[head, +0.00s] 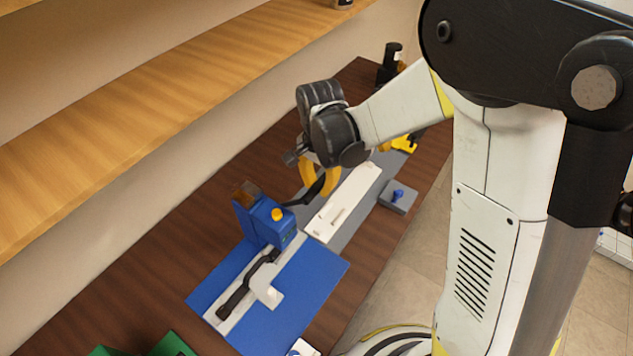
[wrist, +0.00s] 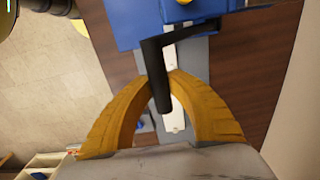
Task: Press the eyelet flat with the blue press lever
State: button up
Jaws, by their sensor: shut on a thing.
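The blue press body (wrist: 130,20) shows at the top of that view. The eyelet cannot be made out in either view.
A blue mat (head: 315,287) with a black-handled clamp (head: 240,288) lies in front of the press. A white strip (head: 345,205) lies right of it, beside a small grey block with a blue knob (head: 397,197). A wooden shelf (head: 150,90) hangs along the wall.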

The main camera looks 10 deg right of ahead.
jog(key=shift+s+d+f+b, duration=0.45)
jog(key=shift+d+f, duration=0.05)
jog(key=shift+f, duration=0.1)
jog(key=s+d+f+b, duration=0.1)
jog(key=f+b, duration=0.5)
jog(key=f, duration=0.1)
jog(key=s+d+f+b, duration=0.2)
jog(key=f+b, duration=0.5)
jog(key=shift+s+d, duration=0.3)
dwell(1.6)
jog(key=shift+f, duration=0.1)
